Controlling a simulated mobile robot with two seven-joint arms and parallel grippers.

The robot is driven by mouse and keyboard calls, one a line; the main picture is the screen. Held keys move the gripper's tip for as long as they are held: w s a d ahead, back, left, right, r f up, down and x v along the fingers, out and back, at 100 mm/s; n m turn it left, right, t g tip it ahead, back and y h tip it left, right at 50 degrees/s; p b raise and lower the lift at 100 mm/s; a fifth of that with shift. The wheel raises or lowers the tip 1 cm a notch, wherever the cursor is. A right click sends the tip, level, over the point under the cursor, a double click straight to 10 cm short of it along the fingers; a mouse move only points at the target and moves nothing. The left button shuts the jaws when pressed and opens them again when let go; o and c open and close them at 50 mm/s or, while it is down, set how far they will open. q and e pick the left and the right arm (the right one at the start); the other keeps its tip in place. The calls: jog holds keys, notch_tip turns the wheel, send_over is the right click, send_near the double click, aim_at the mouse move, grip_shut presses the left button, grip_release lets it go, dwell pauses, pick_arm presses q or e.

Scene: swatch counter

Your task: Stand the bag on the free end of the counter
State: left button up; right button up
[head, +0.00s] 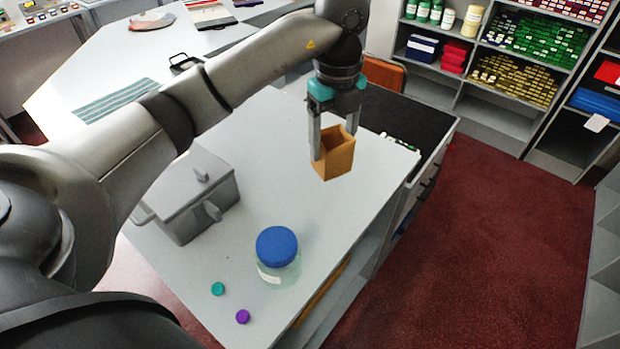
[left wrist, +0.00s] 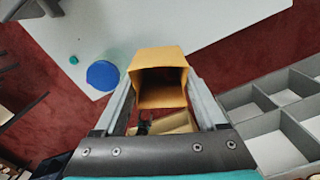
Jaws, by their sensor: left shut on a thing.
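The bag (head: 335,155) is a small orange-brown, open-topped bag, roughly upright with its mouth up. My left gripper (head: 334,138) comes down from above and is shut on it, with one finger on either side. In the head view the bag appears over the counter (head: 290,130), near its right edge; whether its base touches the top I cannot tell. The left wrist view looks into the open mouth of the bag (left wrist: 160,85) between the fingers (left wrist: 160,98), with red floor around it. My right gripper is not in view.
A grey lidded pot (head: 190,200) and a blue-lidded jar (head: 277,250) stand on the near counter. A teal cap (head: 218,289) and purple cap (head: 242,317) lie beside the jar. A striped cloth (head: 115,100) lies further back. Stocked shelves (head: 490,70) stand at the right.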

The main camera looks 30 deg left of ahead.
aim_at(331, 166)
pick_arm(q)
notch_tip(331, 166, down, 19)
jog(key=shift+r+p, duration=0.2)
jog(key=shift+p, duration=0.1)
jog(key=o, duration=1.2)
jog(key=shift+f, duration=0.1)
jog(key=shift+o, duration=0.2)
notch_tip(331, 166, up, 12)
jog(key=shift+r+b, duration=0.2)
jog(key=shift+b, duration=0.15)
